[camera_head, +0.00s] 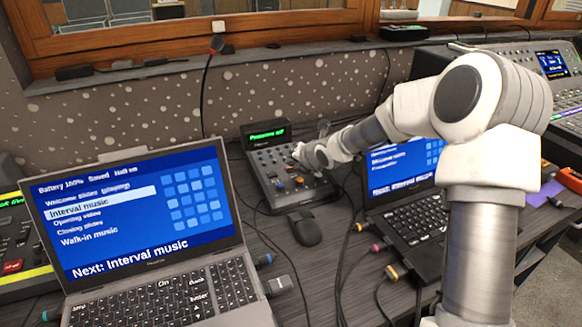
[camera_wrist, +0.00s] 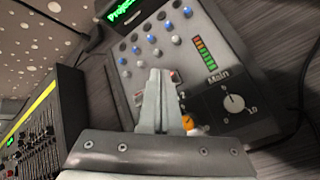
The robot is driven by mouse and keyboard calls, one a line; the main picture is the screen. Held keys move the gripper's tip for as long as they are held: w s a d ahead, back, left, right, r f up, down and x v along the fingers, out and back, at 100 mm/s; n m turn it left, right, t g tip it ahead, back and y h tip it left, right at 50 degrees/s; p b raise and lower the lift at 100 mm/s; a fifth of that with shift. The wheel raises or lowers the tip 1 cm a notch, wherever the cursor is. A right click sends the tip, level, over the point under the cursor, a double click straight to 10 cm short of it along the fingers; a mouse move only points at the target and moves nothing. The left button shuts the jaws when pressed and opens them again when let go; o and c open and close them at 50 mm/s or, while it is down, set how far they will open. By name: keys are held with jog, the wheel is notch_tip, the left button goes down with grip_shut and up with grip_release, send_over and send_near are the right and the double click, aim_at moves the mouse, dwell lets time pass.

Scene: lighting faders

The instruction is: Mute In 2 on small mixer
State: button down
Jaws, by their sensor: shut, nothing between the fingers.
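The small mixer (camera_head: 297,197) stands on the desk between two laptops, its green-lit display (camera_head: 267,134) at the back. In the wrist view the mixer (camera_wrist: 222,38) shows rows of blue and white knobs (camera_wrist: 151,39), a coloured level meter (camera_wrist: 204,53), a "Main" label and a large white knob (camera_wrist: 234,103). My gripper (camera_wrist: 158,74) is shut and empty, its fingertips over the panel just below the knob rows. Small red spots show on both sides of the fingertips, and an orange knob (camera_wrist: 187,121) beside them. The In 2 label is unreadable; the fingers hide part of the panel. Contact cannot be told.
A laptop (camera_head: 140,215) with a cue list is at front left, another (camera_head: 405,170) is right of the mixer, partly behind my arm. A black mouse (camera_head: 305,229) lies just before the mixer. Cables cross the desk. A larger console (camera_head: 545,75) is at far right.

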notch_tip(320, 180, up, 6)
jog(key=p, duration=0.5)
jog(key=shift+s+d, duration=0.15)
jog(key=shift+s, duration=0.15)
dwell(0.4)
